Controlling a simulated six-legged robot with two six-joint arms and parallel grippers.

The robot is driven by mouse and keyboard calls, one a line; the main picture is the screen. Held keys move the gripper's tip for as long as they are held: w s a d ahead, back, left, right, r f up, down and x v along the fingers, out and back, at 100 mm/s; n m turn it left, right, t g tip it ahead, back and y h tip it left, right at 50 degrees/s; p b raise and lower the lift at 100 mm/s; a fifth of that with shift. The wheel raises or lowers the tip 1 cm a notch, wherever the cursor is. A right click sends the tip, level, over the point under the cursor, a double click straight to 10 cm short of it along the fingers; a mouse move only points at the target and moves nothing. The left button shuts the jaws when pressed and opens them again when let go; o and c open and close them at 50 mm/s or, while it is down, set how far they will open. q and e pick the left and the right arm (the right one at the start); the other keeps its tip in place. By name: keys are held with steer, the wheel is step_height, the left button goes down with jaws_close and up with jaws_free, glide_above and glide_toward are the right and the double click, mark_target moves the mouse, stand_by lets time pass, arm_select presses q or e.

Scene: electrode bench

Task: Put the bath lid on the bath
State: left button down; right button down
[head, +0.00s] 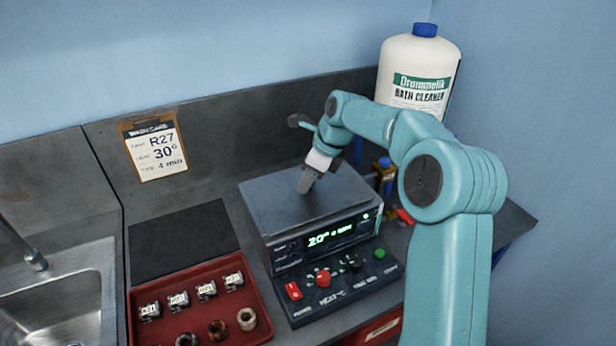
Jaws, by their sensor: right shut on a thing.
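The bath (276,256) is a dark grey box with a green display reading 20°, standing on the bench at the centre. A flat dark grey plate, which looks like the bath lid (268,200), covers its top. I cannot tell whether it rests fully on the rim or sits slightly above it. My right gripper (306,183) points down at the middle of this plate and is shut, apparently on the lid's handle, which the fingers mostly hide. My left gripper is out of view.
A red tray (258,298) with several labelled pieces and round parts stands front left, beside a dark mat (180,240). A sink (62,290) is at far left. A control panel (335,292) fronts the bath. A cleaner bottle (402,62) stands behind my right arm.

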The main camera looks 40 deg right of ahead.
steer(key=shift+f, duration=0.35)
steer(key=shift+c, duration=0.8)
jaws_free()
steer(key=shift+r, duration=0.1)
step_height(320, 180, up, 5)
steer(key=p, duration=0.5)
steer(key=shift+r, duration=0.95)
steer(key=shift+s+f, duration=0.1)
